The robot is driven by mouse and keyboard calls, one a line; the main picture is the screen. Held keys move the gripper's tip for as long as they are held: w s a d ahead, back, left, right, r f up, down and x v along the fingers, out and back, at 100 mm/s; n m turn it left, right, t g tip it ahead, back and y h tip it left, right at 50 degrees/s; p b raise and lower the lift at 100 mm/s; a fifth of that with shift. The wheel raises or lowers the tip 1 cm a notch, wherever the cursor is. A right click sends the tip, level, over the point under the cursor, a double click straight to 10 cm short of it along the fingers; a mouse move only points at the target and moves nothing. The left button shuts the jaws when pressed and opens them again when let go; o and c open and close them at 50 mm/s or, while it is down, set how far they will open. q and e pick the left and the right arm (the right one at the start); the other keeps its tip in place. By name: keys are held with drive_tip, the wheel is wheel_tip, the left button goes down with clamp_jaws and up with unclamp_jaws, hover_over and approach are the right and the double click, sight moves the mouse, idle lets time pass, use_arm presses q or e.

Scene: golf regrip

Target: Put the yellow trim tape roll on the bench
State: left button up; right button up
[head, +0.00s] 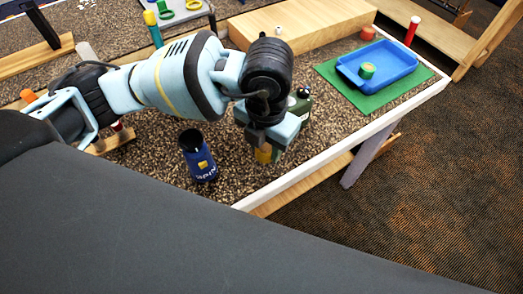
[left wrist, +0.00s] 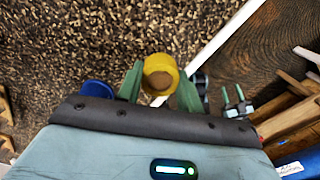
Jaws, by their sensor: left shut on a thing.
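The yellow trim tape roll (left wrist: 160,70) is between the two green fingers of my left gripper (left wrist: 158,88), which is shut on it. In the head view a small part of the yellow roll (head: 264,153) shows below the gripper (head: 268,146); the rest is hidden by the fingers. The gripper points down over the speckled bench (head: 240,180), near its white front edge. I cannot tell for certain whether the roll touches the bench top.
A dark blue can (head: 198,158) stands left of the gripper, and a dark green bottle (head: 301,104) stands close behind it. A blue tray (head: 394,66) on a green mat (head: 371,102) holds a small roll (head: 367,71).

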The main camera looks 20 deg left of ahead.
sight(262, 154)
use_arm(q)
drive_tip(key=shift+a, duration=0.3)
drive_tip(key=shift+a+f, duration=0.15)
drive_tip(key=shift+f, duration=1.6)
drive_tip(key=shift+f, duration=0.15)
drive_tip(key=o, duration=1)
drive_tip(key=shift+c, duration=0.2)
wheel_tip(262, 154, up, 12)
drive_tip(key=p, duration=0.1)
